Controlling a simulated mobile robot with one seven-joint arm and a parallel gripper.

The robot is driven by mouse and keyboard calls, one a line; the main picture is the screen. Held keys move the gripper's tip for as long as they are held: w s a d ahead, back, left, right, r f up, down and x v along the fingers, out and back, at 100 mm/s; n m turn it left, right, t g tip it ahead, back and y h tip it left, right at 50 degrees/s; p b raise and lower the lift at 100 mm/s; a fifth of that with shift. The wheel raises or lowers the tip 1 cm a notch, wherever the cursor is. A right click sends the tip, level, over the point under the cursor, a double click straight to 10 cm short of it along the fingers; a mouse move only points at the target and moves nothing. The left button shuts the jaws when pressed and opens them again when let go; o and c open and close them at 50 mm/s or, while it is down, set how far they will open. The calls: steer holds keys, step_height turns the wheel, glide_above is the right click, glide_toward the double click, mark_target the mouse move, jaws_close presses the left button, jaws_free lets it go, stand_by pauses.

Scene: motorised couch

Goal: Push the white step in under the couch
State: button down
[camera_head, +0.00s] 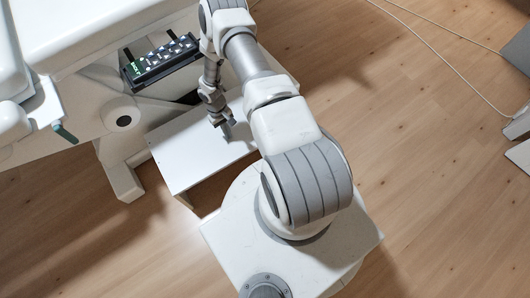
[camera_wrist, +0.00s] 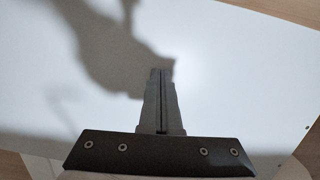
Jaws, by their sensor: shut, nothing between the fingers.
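The white step (camera_head: 190,160) stands on the floor beside the couch (camera_head: 100,30), at the left of centre in the head view. Its far part lies close to the couch's underside and its near part sticks out towards my base. My gripper (camera_head: 228,136) is shut and empty, pointing down over the step's top near its right part. In the wrist view my gripper (camera_wrist: 161,72) has its fingers together over the step's white top (camera_wrist: 230,70), with a shadow beside them. I cannot tell whether the fingertips touch the top. My arm hides part of the step's right end.
A black control panel with buttons (camera_head: 160,62) hangs on the couch's side above the step. A couch leg (camera_head: 122,165) stands left of the step. Open wooden floor (camera_head: 420,180) lies to the right, with a thin cable (camera_head: 440,55) across it.

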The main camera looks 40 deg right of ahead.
steer(key=shift+w+a+f, duration=0.15)
steer(key=shift+w+f, duration=0.2)
steer(key=shift+w, duration=0.1)
steer(key=shift+r+p, duration=0.8)
steer(key=shift+r, duration=0.35)
step_height(320, 180, up, 3)
steer(key=shift+s+r+p, duration=0.1)
steer(key=shift+p, duration=0.85)
steer(key=s+d+r+p, duration=0.3)
steer(key=s+d+r, duration=0.3)
steer(key=d, duration=0.3)
steer(key=shift+s+d, duration=0.2)
steer(key=shift+s, duration=0.45)
steer(key=shift+r, duration=0.1)
